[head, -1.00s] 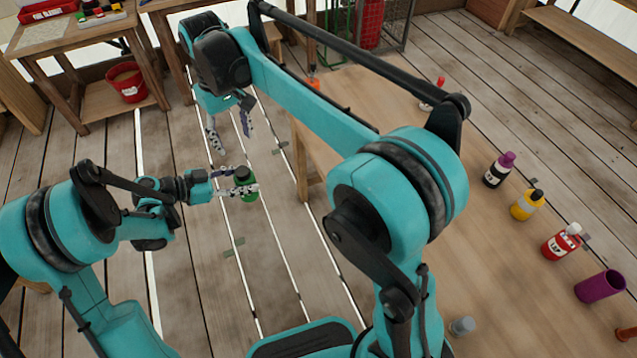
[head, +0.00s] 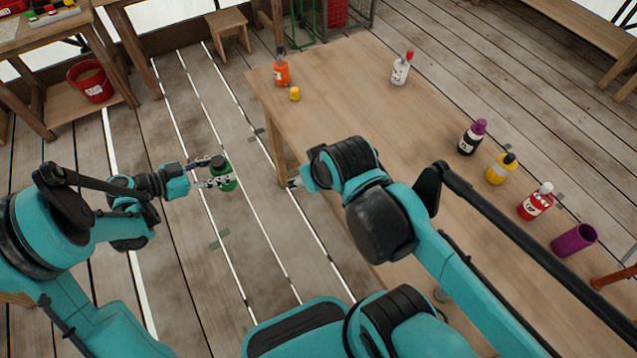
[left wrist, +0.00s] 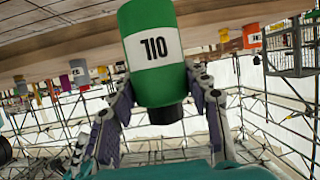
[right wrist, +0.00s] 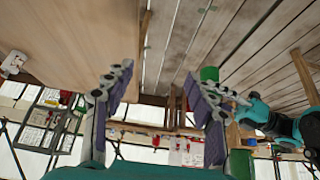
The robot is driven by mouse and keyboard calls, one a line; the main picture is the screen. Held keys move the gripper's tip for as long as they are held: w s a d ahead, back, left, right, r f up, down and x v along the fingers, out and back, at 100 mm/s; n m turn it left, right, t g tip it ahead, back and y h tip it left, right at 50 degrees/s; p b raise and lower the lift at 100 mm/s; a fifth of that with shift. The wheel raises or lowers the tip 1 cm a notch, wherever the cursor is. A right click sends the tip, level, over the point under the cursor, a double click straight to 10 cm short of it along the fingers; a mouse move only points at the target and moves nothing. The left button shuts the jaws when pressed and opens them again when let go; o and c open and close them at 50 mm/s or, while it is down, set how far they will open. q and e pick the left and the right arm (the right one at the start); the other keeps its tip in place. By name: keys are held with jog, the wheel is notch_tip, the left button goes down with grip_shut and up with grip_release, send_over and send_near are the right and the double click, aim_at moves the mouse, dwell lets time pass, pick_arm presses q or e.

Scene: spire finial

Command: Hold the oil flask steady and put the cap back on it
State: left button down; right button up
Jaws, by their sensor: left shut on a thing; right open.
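The green oil flask (head: 229,185) is in my left gripper (head: 212,176), held in the air over the floor, left of the table. The left wrist view, upside down, shows its white label (left wrist: 153,46) and both fingers shut around its neck end. A black cap (left wrist: 165,114) shows on that end, and it appears as a dark round top (head: 217,162) in the head view. How tightly it sits cannot be told. My right gripper (right wrist: 160,85) is open and empty. The flask (right wrist: 209,73) shows beyond its right finger, partly hidden.
The wooden table (head: 350,105) carries an orange bottle (head: 281,72), a small yellow item (head: 295,94), a white bottle (head: 400,70), more bottles and a purple cup (head: 573,240) along the right. A red bucket (head: 90,82) stands at the left. Floor around the flask is clear.

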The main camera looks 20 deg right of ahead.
jog(key=shift+s+d+f+t, duration=0.2)
jog(key=shift+s+d+f, duration=0.05)
jog(key=shift+s+f, duration=0.25)
jog(key=shift+s+d+f+t, duration=0.25)
jog(key=shift+s+f, duration=0.15)
jog(key=shift+f, duration=0.1)
pick_arm(q)
jog(key=shift+w+a+r, duration=0.1)
jog(key=shift+a+r, duration=0.05)
jog(key=shift+a, duration=0.05)
jog(key=s+a+r+n+t+y, duration=0.1)
jog(key=a+r+n+t+y, duration=0.3)
jog(key=a, duration=0.4)
jog(key=s+a+r+n+t+y, duration=0.1)
jog(key=a+r+n+t+y, duration=0.4)
jog(key=a+n, duration=0.3)
jog(key=shift+s+n+t, duration=0.25)
jog(key=shift+n+t, duration=0.05)
jog(key=shift+t, duration=0.4)
